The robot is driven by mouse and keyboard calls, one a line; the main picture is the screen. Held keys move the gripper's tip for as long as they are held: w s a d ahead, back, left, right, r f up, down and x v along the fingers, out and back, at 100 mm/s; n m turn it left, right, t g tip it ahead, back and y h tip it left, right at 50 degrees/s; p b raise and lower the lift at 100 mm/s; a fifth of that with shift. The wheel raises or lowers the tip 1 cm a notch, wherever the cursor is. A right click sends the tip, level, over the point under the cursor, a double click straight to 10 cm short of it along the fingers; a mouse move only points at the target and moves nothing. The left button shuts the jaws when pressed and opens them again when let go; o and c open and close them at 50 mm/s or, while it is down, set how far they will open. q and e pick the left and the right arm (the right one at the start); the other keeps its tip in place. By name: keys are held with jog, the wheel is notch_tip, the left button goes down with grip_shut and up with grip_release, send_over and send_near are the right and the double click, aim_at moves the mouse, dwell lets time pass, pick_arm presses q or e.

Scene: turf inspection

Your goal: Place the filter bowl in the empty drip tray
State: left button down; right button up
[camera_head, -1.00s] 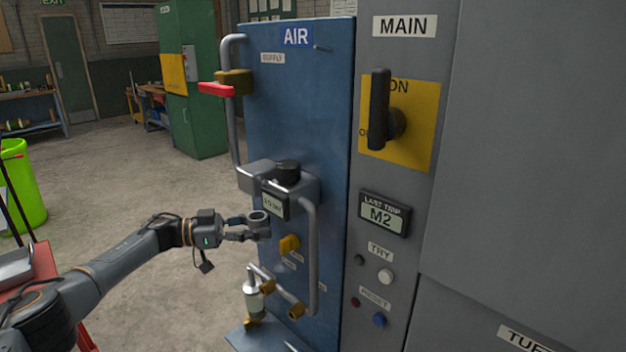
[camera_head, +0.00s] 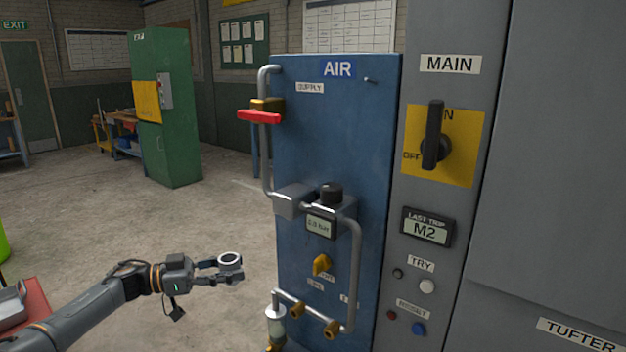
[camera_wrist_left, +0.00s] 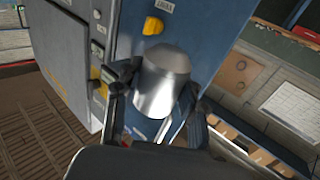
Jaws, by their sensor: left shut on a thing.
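My left gripper (camera_head: 222,270) is shut on the filter bowl (camera_head: 230,260), a small round cup with a pale rim, left of the blue air panel (camera_head: 335,150). In the left wrist view the bowl (camera_wrist_left: 161,82) is a shiny metal cylinder between the two dark fingers (camera_wrist_left: 157,95). It is held clear of the panel in the head view. The drip tray cannot be made out in the current frames. My right gripper is not in view.
The panel carries a red-handled supply valve (camera_head: 259,117), a gauge unit (camera_head: 322,225), a yellow knob (camera_head: 321,264) and pipes. The grey cabinet (camera_head: 550,170) stands right. Open floor (camera_head: 130,220) lies left.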

pick_arm(q)
jog(key=s+d+f+g, duration=0.1)
jog(key=s+d+f, duration=0.3)
jog(key=d+f, duration=0.25)
jog(key=s+d+f, duration=0.4)
jog(key=d+f, duration=0.2)
jog(key=d, duration=0.1)
jog(key=s+d+f+n+t, duration=0.2)
jog(key=s+d+f+t, duration=0.15)
jog(key=s+d, duration=0.85)
jog(key=s+a+r+n+t+y, duration=0.2)
jog(key=s+a+n+t+y, duration=0.1)
jog(key=a, duration=0.5)
jog(key=s+a+r+n+t+y, duration=0.3)
jog(key=s+a+n+t+y, duration=0.1)
jog(key=a+y, duration=0.4)
jog(key=s+a+r+n+t+y, duration=0.2)
jog(key=s+a+n+t+y, duration=0.1)
jog(key=a, duration=0.6)
jog(key=s+n+y, duration=0.1)
jog(key=n+y, duration=0.1)
jog(key=y, duration=0.1)
jog(key=shift+s+a+r+n, duration=0.15)
jog(key=shift+a+n, duration=0.2)
jog(key=shift+n, duration=0.05)
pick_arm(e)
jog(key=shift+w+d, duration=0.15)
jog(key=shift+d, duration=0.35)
